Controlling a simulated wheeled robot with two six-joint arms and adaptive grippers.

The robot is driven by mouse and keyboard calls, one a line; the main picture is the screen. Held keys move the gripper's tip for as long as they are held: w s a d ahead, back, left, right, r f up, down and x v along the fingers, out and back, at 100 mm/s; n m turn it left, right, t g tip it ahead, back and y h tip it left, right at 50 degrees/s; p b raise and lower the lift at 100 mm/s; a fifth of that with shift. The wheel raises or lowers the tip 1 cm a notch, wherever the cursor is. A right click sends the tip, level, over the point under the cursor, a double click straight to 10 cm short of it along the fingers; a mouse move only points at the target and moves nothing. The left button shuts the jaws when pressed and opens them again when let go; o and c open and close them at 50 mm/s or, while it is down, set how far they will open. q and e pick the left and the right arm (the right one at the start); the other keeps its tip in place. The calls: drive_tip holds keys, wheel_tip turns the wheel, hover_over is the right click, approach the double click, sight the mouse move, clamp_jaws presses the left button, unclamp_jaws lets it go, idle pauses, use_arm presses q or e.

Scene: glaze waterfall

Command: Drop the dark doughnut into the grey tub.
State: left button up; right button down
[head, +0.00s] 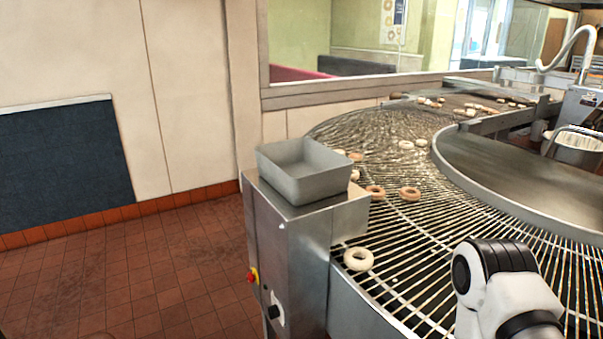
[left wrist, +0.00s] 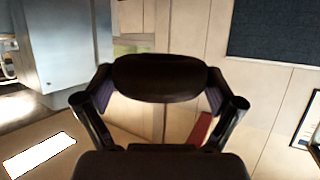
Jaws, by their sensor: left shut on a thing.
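The grey tub (head: 322,188) stands on top of a steel cabinet at the conveyor's near left end in the head view. Its open top faces up and the part of its inside that I see looks empty. In the left wrist view my left gripper (left wrist: 160,90) is shut on the dark doughnut (left wrist: 160,77), which shows nearly edge-on between the fingertips. The left gripper and this doughnut do not show in the head view, so their place relative to the tub cannot be told. My right gripper is not in view.
A round wire conveyor (head: 440,235) curves right of the tub. A pale doughnut (head: 358,259) and browner ones (head: 410,193) lie on it. The steel cabinet (head: 290,250) carries a red knob (head: 253,276). The tiled floor (head: 130,275) at left is clear.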

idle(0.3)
use_arm(q)
drive_tip(key=shift+w+a+r+n+y, duration=0.15)
drive_tip(key=shift+a+r+y, duration=0.1)
drive_tip(key=shift+a, duration=0.15)
drive_tip(key=shift+w+a+r+n+y, duration=0.15)
drive_tip(key=shift+a+y, duration=0.1)
drive_tip(key=shift+a, duration=0.15)
